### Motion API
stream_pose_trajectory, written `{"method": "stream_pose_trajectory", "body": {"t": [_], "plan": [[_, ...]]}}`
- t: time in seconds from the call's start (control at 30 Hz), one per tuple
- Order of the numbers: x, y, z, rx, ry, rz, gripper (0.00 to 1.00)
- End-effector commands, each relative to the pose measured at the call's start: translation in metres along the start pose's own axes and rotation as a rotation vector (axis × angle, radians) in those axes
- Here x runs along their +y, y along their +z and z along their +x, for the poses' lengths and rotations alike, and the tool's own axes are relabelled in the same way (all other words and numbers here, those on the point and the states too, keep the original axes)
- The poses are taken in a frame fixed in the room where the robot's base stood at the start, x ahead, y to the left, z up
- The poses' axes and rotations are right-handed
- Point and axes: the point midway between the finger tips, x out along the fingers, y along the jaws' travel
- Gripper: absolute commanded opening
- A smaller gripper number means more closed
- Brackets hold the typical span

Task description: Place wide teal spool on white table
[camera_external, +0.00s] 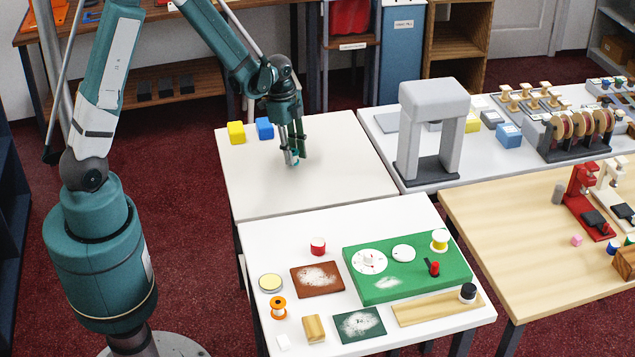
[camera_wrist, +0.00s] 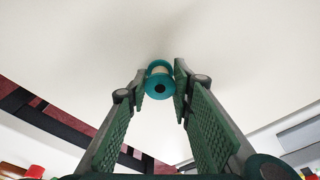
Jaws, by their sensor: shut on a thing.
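The wide teal spool (camera_wrist: 159,88) is between my gripper's fingertips in the wrist view, with a teal rim, a pale wound middle and a dark hole. My gripper (camera_wrist: 160,88) is shut on it. In the external view my gripper (camera_external: 293,158) points down over the white table (camera_external: 340,185) at the back, and the teal spool (camera_external: 293,162) shows small at its fingertips. The spool is at or just above the tabletop; I cannot tell whether it touches.
A yellow block (camera_external: 236,133) and a blue block (camera_external: 265,128) stand at the table's back left. A grey arch (camera_external: 432,130) stands on the table to the right. A front white table holds a green board (camera_external: 400,285) and several small items. The back table's front half is clear.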

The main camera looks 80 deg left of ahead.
Motion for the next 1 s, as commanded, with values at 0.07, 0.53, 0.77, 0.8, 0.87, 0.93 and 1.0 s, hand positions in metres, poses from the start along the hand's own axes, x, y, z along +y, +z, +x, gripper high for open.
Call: {"method": "stream_pose_trajectory", "body": {"t": [0.07, 0.53, 0.77, 0.8, 0.87, 0.93, 1.0], "plan": [[0.001, -0.001, -0.007, 0.000, 0.000, 0.000, 0.14], [0.001, -0.010, -0.065, 0.000, 0.000, 0.000, 0.14], [0.001, -0.013, -0.084, 0.000, 0.000, 0.000, 0.14], [0.000, -0.013, -0.086, 0.000, 0.000, 0.000, 0.14], [0.000, -0.013, -0.088, 0.000, 0.000, 0.000, 0.14], [0.000, -0.013, -0.089, 0.000, 0.000, 0.000, 0.14], [0.000, -0.013, -0.090, 0.000, 0.000, 0.000, 0.14]]}}
